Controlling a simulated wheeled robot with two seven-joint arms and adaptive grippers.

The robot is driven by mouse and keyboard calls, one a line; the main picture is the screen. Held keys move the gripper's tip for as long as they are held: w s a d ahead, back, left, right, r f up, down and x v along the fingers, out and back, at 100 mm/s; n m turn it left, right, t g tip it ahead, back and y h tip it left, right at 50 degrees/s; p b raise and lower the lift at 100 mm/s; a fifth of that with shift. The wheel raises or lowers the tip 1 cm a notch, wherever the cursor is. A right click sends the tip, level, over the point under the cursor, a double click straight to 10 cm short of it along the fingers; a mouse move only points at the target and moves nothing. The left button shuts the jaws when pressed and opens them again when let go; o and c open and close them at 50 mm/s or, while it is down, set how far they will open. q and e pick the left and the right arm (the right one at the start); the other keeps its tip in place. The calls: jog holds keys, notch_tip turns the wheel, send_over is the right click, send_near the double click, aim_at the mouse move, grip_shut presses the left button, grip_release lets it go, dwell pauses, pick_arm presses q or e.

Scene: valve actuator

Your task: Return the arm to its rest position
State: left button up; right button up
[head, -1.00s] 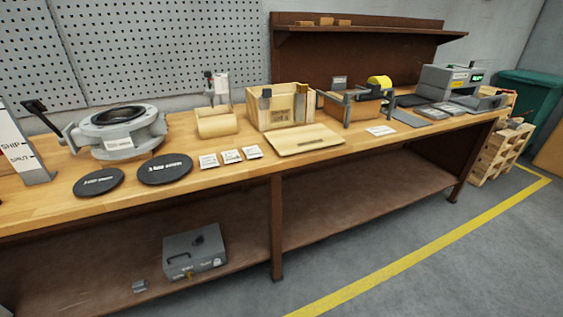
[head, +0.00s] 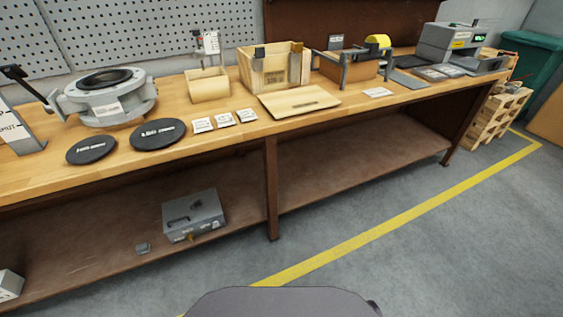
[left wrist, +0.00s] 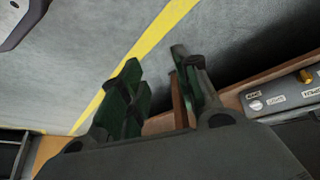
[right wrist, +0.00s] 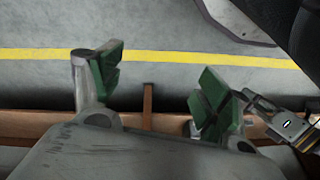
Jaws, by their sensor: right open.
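My left gripper (left wrist: 156,75) shows in the left wrist view with its green-padded fingers apart. I see nothing held between them; a brown bench post (left wrist: 180,103) appears behind the gap. My right gripper (right wrist: 158,78) shows in the right wrist view with its fingers wide apart and empty. Grey floor and a yellow line (right wrist: 160,56) lie beyond it. Neither gripper shows in the head view, so which arm is away from rest cannot be told.
The wooden bench (head: 235,131) holds a grey valve body (head: 106,97), black discs (head: 158,134), a wooden box (head: 273,68) and a flat board (head: 299,101). A grey case (head: 194,216) is on the lower shelf (head: 340,155). The floor (head: 440,240) in front is clear.

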pick_arm(q)
jog(key=s+a+r+g+y, duration=0.1)
jog(key=s+r+g, duration=0.2)
jog(key=s+r, duration=0.3)
jog(key=shift+s+a+r+g+y+p, duration=0.15)
jog(key=shift+s+a+g+y+p, duration=0.2)
jog(key=shift+s, duration=0.4)
pick_arm(e)
jog(key=shift+g+h, duration=0.8)
jog(key=shift+g, duration=0.1)
jog(key=d+f, duration=0.1)
jog(key=s+d+f, duration=0.1)
jog(key=f, duration=0.1)
jog(key=d+f, duration=0.1)
jog(key=shift+s+f, duration=0.2)
jog(key=shift+s, duration=0.05)
pick_arm(q)
jog(key=shift+s+a+f+p, duration=0.15)
jog(key=shift+s+f+p, duration=0.1)
jog(key=shift+p, duration=0.65)
pick_arm(e)
jog(key=shift+s+d+f, duration=0.1)
jog(key=shift+s+f, duration=0.1)
jog(key=shift+s, duration=0.05)
